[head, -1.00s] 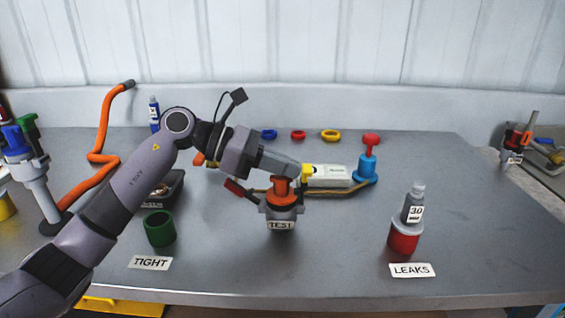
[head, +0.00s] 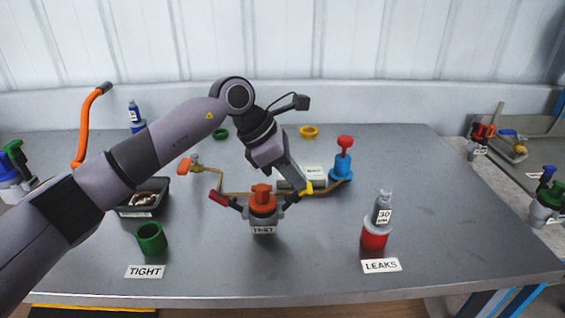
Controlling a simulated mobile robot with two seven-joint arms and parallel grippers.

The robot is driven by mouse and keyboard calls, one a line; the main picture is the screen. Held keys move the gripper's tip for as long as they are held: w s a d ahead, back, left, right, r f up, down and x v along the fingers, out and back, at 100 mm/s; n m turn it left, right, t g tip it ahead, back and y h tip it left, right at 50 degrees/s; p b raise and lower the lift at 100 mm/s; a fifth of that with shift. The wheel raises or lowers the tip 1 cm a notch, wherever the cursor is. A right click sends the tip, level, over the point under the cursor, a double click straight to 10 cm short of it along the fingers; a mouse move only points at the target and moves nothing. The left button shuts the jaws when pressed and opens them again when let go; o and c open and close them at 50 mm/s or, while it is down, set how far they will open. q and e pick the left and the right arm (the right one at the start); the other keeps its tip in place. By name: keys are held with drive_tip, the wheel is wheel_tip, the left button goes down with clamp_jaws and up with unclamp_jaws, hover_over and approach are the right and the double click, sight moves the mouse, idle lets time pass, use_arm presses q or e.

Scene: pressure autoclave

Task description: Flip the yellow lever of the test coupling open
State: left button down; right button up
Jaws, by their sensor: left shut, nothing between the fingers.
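The test coupling (head: 262,207) stands upright on the bench, grey with an orange cap and a TEST label. Its red-tipped lever (head: 218,198) sticks out to the left. Its yellow lever (head: 305,188) leans outward to the right, much like the red one. My left gripper (head: 297,183) is shut with nothing held. It comes down from above and behind the coupling, its tip at the yellow lever's end; whether it touches is hard to tell. My right gripper is out of view.
A green cup (head: 150,239) stands by the TIGHT label. A blue valve (head: 341,165) with a red handle and a hose lie behind the coupling.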

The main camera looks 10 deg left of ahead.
sight(285, 197)
use_arm(q)
drive_tip(key=shift+w+d+f+y, duration=0.15)
drive_tip(key=shift+d+y, duration=0.35)
drive_tip(key=shift+y, duration=0.1)
drive_tip(key=shift+w+d+f, duration=0.1)
drive_tip(key=shift+d+f, duration=0.25)
drive_tip(key=shift+d, duration=0.1)
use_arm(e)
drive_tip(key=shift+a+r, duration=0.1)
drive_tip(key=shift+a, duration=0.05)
use_arm(q)
drive_tip(key=shift+r, duration=0.5)
drive_tip(key=p+v, duration=0.5)
drive_tip(key=v, duration=0.4)
drive_tip(key=shift+w+r, duration=0.15)
drive_tip(key=shift+w, duration=0.05)
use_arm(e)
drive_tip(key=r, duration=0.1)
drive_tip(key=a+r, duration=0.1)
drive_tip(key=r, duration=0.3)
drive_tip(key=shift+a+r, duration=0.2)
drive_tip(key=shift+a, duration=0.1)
use_arm(q)
drive_tip(key=shift+d, duration=0.15)
